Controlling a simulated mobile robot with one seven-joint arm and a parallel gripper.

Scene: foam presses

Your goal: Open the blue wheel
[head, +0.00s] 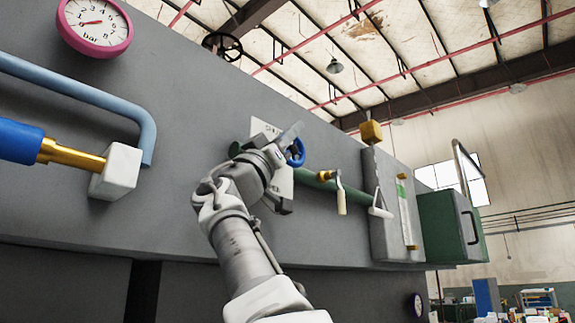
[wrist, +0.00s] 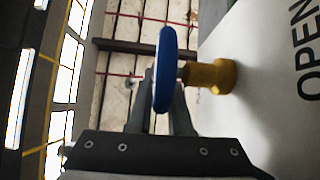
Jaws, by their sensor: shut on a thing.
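The blue wheel (head: 297,152) sits at the front of the grey press wall, just beyond my gripper (head: 287,140) in the head view. In the wrist view the blue wheel (wrist: 164,70) shows edge-on, on a brass stem (wrist: 208,76) that comes out of a white plate (wrist: 275,80) marked "OPEN". My gripper (wrist: 165,100) has its two dark fingers on either side of the wheel's rim and is shut on it. The lower part of the rim lies between the fingers. The far side of the wheel is hidden.
A green pipe (head: 315,180) with hanging levers runs to the right of the wheel. A light blue pipe (head: 85,95) and a pink-rimmed gauge (head: 95,25) are at the left. A green box (head: 447,226) juts out at the right. A dark handwheel (head: 222,45) is above.

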